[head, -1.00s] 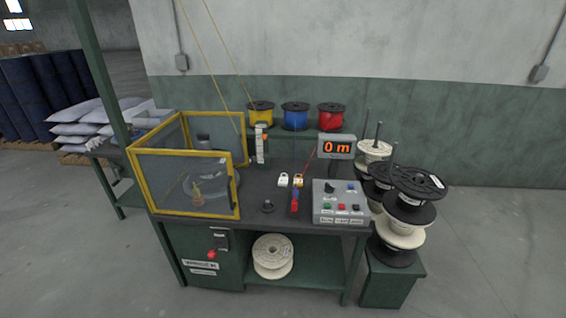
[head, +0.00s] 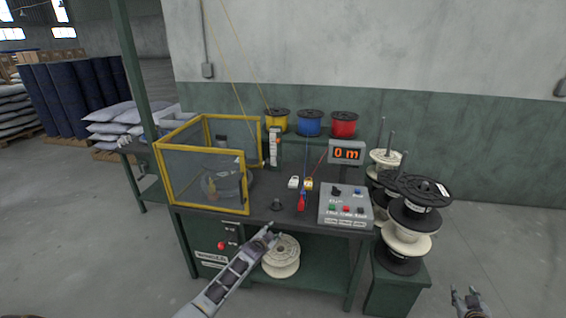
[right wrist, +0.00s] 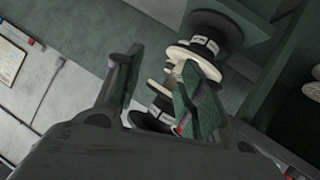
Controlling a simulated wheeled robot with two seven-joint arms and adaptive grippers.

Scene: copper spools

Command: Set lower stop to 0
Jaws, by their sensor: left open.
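A white upright scale (head: 274,146) with orange marks stands at the back of the bench, just right of the yellow-framed guard. It may carry the lower stop, but its marks are too small to read. My left gripper (head: 268,236) is open at the bench's front edge, in front of the white spool on the lower shelf and well short of the scale. My right gripper (head: 468,297) is low at the right, away from the bench. The right wrist view shows its two fingers apart (right wrist: 158,90), with spools beyond and nothing clearly held.
The yellow-framed guard (head: 246,180) encloses the bench's left part. A control box (head: 346,205) and a display reading 0 m (head: 347,153) are at the right. Yellow, blue and red spools (head: 309,124) stand behind. Stacked spools (head: 411,215) stand right of the bench.

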